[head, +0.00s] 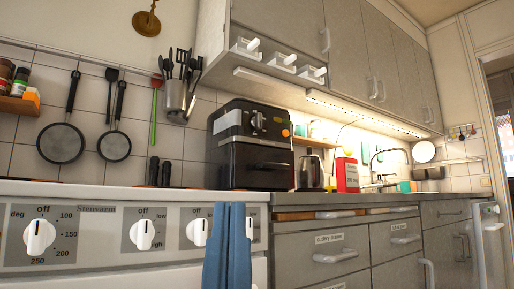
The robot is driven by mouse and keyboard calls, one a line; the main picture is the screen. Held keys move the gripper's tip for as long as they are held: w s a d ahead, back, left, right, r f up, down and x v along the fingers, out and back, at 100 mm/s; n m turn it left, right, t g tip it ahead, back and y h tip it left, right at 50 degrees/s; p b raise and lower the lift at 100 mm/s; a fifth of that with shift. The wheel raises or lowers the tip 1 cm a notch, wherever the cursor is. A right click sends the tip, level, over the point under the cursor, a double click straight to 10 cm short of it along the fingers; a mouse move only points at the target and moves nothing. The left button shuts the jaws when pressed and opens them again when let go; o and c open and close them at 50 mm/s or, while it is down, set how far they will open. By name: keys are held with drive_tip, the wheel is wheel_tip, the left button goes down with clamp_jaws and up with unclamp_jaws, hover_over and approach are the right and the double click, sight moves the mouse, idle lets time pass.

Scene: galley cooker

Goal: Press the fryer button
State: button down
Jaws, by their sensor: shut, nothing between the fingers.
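I cannot tell at this size whether the spot is pressed or lit. A handle bar crosses the front below the panel. My gripper cannot be made out in the head view.
The white cooker (110,270) with dial knobs fills the lower left, and a blue towel (230,250) hangs on its front. A kettle (311,172) and a red box (346,175) stand right of the fryer. Grey wall cabinets (290,32) with small drawers overhang it.

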wheel_tip(320, 180, up, 30)
drive_tip(key=p, duration=2.9)
drive_tip(key=shift+f, duration=0.15)
